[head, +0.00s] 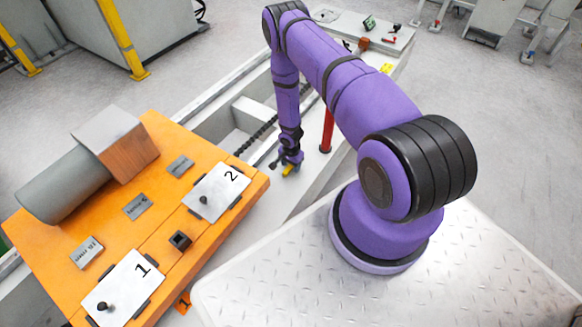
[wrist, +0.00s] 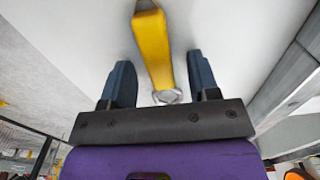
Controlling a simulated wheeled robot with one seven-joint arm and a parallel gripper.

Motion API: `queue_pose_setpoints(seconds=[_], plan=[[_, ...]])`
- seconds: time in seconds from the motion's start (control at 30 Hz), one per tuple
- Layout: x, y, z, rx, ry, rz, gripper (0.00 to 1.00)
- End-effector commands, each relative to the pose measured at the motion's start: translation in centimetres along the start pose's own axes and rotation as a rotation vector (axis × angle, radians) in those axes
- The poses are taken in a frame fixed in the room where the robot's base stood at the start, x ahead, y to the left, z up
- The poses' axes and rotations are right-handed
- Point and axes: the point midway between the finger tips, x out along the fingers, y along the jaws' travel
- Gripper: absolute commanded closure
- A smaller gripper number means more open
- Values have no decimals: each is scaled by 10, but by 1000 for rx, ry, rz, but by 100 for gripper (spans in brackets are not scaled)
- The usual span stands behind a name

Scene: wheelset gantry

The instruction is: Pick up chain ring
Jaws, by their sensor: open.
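A yellow bar-shaped piece (wrist: 152,45) lies on a pale surface in the wrist view, with a small silver metal ring (wrist: 167,97) at its near end. The ring looks like the chain ring. My gripper (wrist: 159,62) is open, with one dark blue finger on each side of the yellow piece and a visible gap to both. In the head view my gripper (head: 288,162) points down over the white beam, and the yellow piece (head: 288,170) shows at its fingertips. The ring cannot be made out there.
A dark chain (head: 257,136) runs along the gantry beside my gripper. A red post (head: 327,130) stands just right of it. An orange table (head: 225,228) with plates marked 1 and 2, a grey cylinder (head: 62,186) and a block (head: 117,140) is at left.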

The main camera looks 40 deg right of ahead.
Motion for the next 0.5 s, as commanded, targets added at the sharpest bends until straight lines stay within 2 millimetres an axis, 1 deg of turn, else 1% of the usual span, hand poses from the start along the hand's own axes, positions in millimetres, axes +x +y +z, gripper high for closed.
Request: queue_pose_setpoints(seconds=[0.17, 0.2, 0.27, 0.3, 0.37, 0.4, 0.43, 0.5], plan=[[0, 0, 0, 0, 0, 0, 45], [0, 0, 0, 0, 0, 0, 47], [0, 0, 0, 0, 0, 0, 61], [0, 0, 0, 0, 0, 0, 70], [0, 0, 0, 0, 0, -1, 84], [0, 0, 0, 0, 0, -1, 93], [0, 0, 0, 0, 0, 0, 99], [0, 0, 0, 0, 0, -1, 99]])
